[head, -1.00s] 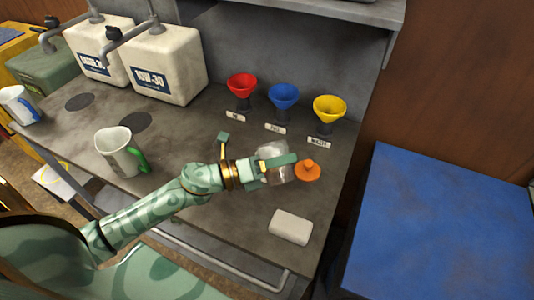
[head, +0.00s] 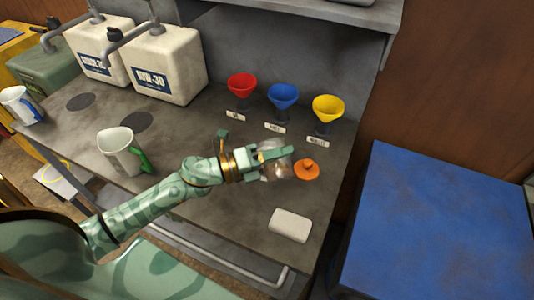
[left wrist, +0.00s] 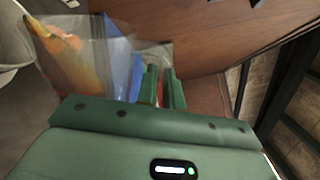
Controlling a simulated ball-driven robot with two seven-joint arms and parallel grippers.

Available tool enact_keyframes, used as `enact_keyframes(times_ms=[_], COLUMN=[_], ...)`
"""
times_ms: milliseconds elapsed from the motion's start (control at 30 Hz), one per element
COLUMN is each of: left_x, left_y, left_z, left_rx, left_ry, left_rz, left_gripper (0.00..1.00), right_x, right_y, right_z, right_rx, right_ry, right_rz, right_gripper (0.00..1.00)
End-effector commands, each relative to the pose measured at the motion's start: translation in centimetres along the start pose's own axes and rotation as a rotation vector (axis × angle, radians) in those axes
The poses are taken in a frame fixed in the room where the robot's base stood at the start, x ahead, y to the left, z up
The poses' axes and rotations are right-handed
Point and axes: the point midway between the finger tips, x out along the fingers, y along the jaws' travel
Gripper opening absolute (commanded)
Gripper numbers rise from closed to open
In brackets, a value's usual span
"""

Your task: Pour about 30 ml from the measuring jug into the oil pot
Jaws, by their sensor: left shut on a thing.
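My left gripper (head: 278,157) is shut on a small clear vessel (head: 276,173) over the right part of the bench. The vessel shows see-through at the upper left of the left wrist view (left wrist: 98,55); its contents cannot be made out. An orange cap-like piece (head: 306,170) with a knob is just right of the vessel; I cannot tell whether they touch. A white jug with a green handle (head: 118,151) stands upright left of my gripper. A white jug with a blue handle (head: 18,105) is at the far left. My right gripper is out of view.
Red (head: 241,85), blue (head: 283,95) and yellow (head: 327,107) funnels stand behind my gripper with labels before them. White oil containers (head: 165,65) are at the back left. A pale block (head: 290,225) lies near the front edge. A blue surface (head: 430,230) is at right.

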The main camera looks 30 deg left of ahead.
Motion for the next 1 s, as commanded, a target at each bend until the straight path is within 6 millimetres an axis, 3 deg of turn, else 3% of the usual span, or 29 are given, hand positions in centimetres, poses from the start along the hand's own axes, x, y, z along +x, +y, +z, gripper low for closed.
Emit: enact_keyframes(times_ms=[1000], left_x=[0.03], left_y=[-0.38], left_z=[0.82], left_rx=[-0.067], left_ry=[-0.002], left_rz=[0.0], left_gripper=[0.0], right_x=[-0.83], right_y=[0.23], right_z=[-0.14], right_rx=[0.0], right_ry=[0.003], right_rz=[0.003], right_gripper=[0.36])
